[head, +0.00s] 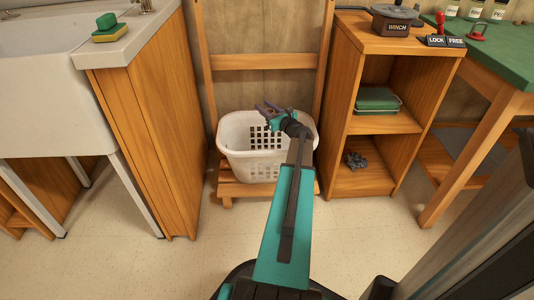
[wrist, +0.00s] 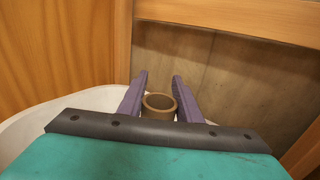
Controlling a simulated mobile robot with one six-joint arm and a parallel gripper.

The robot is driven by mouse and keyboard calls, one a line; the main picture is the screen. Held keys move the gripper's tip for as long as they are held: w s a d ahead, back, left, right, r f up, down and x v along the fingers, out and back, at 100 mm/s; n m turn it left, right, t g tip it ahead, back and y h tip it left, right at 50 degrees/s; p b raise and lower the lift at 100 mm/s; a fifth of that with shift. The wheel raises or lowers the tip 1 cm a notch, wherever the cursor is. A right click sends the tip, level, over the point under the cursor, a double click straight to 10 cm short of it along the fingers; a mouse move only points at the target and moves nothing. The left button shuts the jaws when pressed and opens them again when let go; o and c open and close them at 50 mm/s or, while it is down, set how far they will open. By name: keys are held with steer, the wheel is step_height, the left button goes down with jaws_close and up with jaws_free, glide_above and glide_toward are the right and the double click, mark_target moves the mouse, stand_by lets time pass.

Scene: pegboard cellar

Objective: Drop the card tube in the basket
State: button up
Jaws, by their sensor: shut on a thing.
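My gripper (head: 267,110) has purple fingers and is over the white laundry basket (head: 240,157), near its far rim. In the wrist view my gripper (wrist: 158,84) is shut on the brown card tube (wrist: 159,106). The tube's open round end faces the camera, and its lower part is hidden behind my wrist. I cannot make out the tube in the head view. The basket has square holes in its walls and stands on a low wooden platform. Its pale rim (wrist: 30,122) also shows at the left of the wrist view.
A wooden cabinet side (head: 150,130) with a sink stands left of the basket. A wooden shelf unit (head: 335,130) stands close on its right, with a winch (head: 396,20) on top. A wooden frame rises behind the basket. The floor in front is clear.

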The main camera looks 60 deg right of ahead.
steer(key=shift+f, duration=0.35)
steer(key=o, duration=1.1)
steer(key=shift+s, duration=0.1)
steer(key=p+v, duration=0.4)
steer(key=v, duration=0.9)
steer(key=shift+s+a, duration=0.2)
steer(key=shift+s, duration=0.1)
steer(key=shift+s, duration=0.1)
